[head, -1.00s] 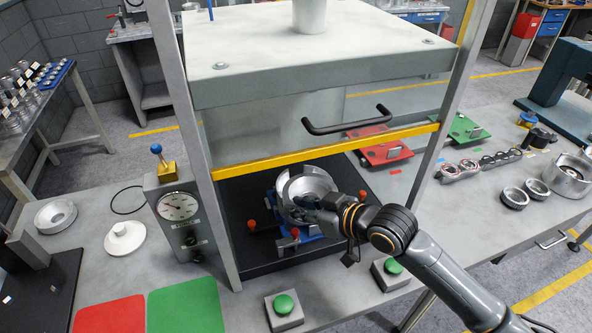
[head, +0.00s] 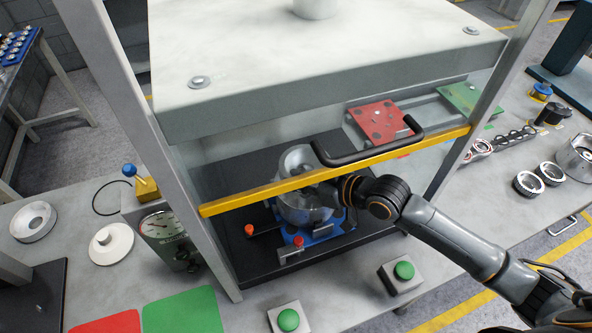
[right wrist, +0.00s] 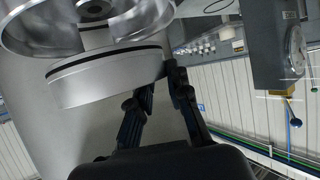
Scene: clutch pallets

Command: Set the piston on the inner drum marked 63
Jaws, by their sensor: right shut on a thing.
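A silver hollow drum (head: 299,208) sits on a blue fixture (head: 318,236) on the black press bed, partly hidden by the yellow guard bar. No number is legible on it. My right gripper (head: 328,194) reaches under the bar to the drum's right side. In the right wrist view, the right gripper (right wrist: 168,88) is shut on the piston (right wrist: 110,80), a pale disc with a black ring around it. The piston overlaps the bright curved drum wall (right wrist: 30,35) in this view; I cannot tell whether they touch. My left gripper is out of view.
The yellow guard bar (head: 240,200) and its black handle (head: 370,154) cross just above my right arm. Press posts stand on both sides. Green buttons (head: 289,320) and (head: 404,270) sit in front. A gauge box (head: 163,232) stands left. Rings (head: 528,183) lie right.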

